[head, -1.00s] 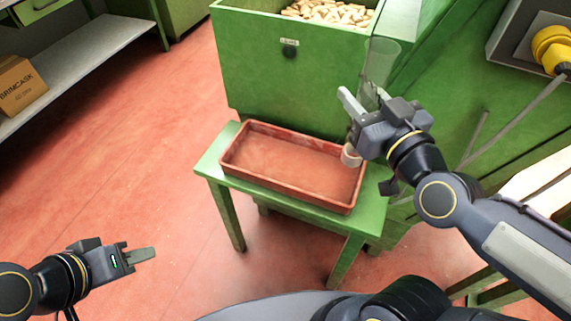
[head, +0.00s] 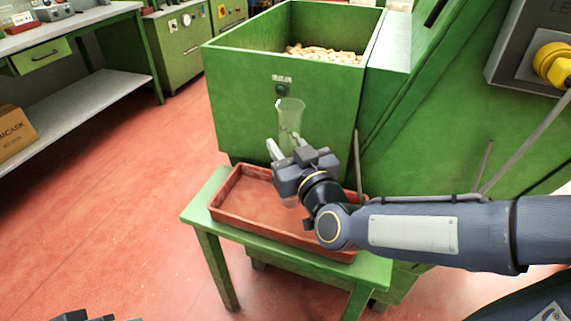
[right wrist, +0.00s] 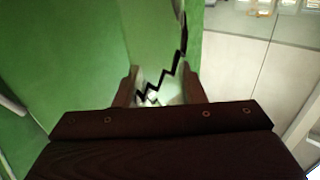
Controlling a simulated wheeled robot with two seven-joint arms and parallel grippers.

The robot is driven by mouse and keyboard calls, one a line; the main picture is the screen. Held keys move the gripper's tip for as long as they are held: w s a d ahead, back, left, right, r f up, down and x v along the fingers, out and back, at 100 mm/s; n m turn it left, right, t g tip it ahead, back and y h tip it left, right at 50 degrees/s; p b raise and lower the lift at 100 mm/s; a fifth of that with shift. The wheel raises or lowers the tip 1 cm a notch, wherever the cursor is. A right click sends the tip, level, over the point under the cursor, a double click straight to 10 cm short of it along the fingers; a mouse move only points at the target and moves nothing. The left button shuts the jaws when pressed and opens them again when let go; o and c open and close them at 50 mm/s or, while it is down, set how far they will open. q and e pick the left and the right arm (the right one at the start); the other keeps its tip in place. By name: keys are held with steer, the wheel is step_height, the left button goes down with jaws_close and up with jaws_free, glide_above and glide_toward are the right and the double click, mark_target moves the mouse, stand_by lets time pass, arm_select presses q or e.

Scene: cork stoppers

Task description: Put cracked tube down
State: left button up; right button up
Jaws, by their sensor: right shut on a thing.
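My right gripper (head: 286,148) is shut on the clear cracked tube (head: 290,113) and holds it roughly upright. The tube's wider top stands above the fingers; a short piece of its lower end shows below my gripper. Tube and gripper are in front of the green bin and appear over the red tray (head: 237,222); the exact gap to the tray is hard to judge. In the right wrist view, a black zigzag crack marks the tube (right wrist: 163,84) between the two fingers. Only a sliver of my left gripper (head: 80,317) shows at the bottom left edge, its fingers out of sight.
The empty-looking red tray sits on a small green table (head: 205,205). Behind it stands a green bin (head: 235,105) holding many corks (head: 325,54). A green machine with a yellow knob (head: 552,64) is at right. Open red floor lies left of the table.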

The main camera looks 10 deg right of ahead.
steer(key=shift+w+a+f+b, duration=0.1)
steer(key=shift+f+b, duration=0.65)
steer(key=shift+f, duration=0.95)
steer(key=shift+f, duration=0.2)
steer(key=o, duration=1)
steer(key=s+d, duration=0.2)
steer(key=s, duration=0.9)
steer(key=shift+s+d+r+b, duration=0.2)
steer(key=shift+s+b, duration=0.2)
steer(key=shift+b, duration=0.05)
